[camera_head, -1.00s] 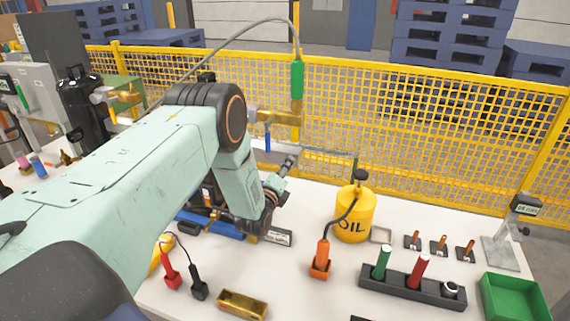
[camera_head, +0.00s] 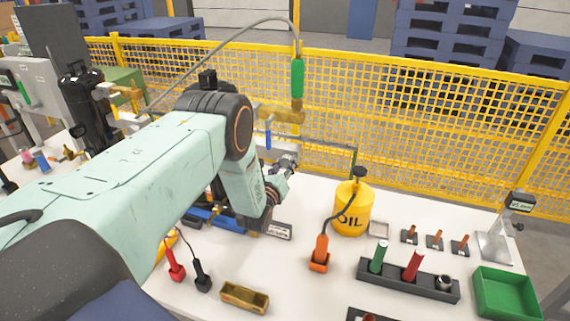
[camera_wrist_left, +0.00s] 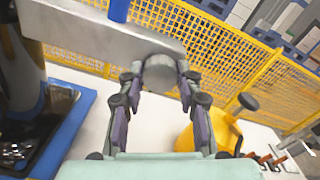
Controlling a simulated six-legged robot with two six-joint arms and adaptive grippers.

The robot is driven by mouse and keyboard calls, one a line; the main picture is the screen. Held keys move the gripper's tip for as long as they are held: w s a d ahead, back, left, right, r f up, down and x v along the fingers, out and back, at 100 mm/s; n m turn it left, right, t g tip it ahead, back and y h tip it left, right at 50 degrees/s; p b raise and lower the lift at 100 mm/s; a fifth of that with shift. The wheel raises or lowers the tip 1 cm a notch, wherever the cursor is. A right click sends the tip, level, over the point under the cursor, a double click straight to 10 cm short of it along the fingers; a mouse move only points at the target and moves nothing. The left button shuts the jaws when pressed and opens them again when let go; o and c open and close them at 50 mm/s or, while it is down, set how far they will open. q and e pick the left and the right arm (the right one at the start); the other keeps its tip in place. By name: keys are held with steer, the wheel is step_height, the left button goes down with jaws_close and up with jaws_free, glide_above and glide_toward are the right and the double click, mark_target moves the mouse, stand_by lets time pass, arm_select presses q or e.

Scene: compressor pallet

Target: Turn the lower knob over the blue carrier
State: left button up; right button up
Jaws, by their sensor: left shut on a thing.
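In the left wrist view a grey round knob (camera_wrist_left: 160,72) sits at the end of a thick grey bar (camera_wrist_left: 85,32). My left gripper (camera_wrist_left: 159,84) is shut on this knob, with one finger on each side. In the head view my left gripper (camera_head: 284,166) is small and partly hidden by its own wrist, and the knob cannot be made out. The blue carrier (camera_head: 212,216) lies on the table, mostly behind my left arm. A blue surface (camera_wrist_left: 72,128) shows below the bar in the wrist view. My right gripper is not in view.
A yellow oil can (camera_head: 351,212) stands right of my left gripper. A dark holder (camera_head: 408,281) with coloured handles, a green bin (camera_head: 504,292) and a brass tray (camera_head: 244,296) are nearer. Yellow mesh fencing (camera_head: 420,130) closes off the back.

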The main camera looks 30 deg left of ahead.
arm_select(q)
steer(key=shift+w+r, duration=0.1)
steer(key=shift+r, duration=0.05)
stand_by(0.3)
steer(key=o, duration=1.1)
steer(key=shift+o, duration=0.2)
steer(key=v, duration=1.2)
